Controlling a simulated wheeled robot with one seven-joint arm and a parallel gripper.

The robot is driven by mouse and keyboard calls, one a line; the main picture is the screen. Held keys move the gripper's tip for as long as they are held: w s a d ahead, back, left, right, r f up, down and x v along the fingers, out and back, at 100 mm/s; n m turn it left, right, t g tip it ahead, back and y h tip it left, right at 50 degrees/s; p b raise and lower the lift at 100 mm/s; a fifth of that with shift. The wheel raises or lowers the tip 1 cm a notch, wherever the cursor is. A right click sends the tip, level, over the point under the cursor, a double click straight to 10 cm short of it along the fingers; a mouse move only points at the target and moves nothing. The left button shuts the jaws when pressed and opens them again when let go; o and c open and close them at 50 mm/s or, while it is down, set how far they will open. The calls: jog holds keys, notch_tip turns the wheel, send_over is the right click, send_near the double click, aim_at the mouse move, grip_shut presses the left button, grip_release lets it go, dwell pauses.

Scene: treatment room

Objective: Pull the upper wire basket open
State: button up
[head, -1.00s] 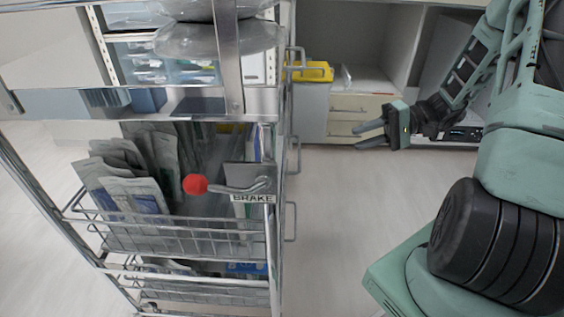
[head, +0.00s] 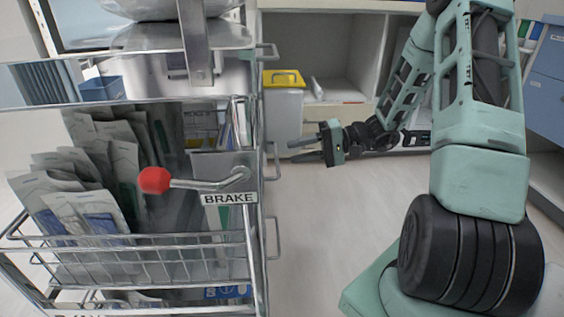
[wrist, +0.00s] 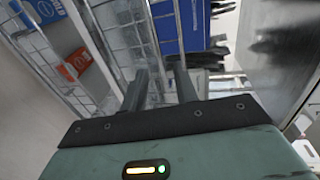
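The upper wire basket (head: 150,262) sits in the metal trolley at the left of the head view, below the brake lever. It holds several grey-and-white packets (head: 85,212). Wire loops stick out from the trolley's right side; one loop (head: 274,238) is level with the basket. My gripper (head: 303,147) is to the right of the trolley and above that loop in the picture, with its fingers pointing left, apart and empty. In the wrist view, my gripper (wrist: 160,82) is open, with wire mesh (wrist: 108,30) beyond the fingers. I cannot tell which basket that mesh belongs to.
A brake lever with a red knob (head: 154,180) juts out in front of the trolley. A lower basket with blue packets (head: 228,291) is beneath. A yellow-lidded bin (head: 283,100) and a white cabinet (head: 335,60) stand behind. The floor (head: 325,215) right of the trolley is clear.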

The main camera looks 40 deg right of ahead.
jog(key=b+x, duration=0.1)
jog(key=x, duration=0.3)
jog(key=shift+w+a+f, duration=0.1)
jog(key=shift+w+a, duration=0.1)
jog(key=shift+a, duration=0.15)
grip_shut()
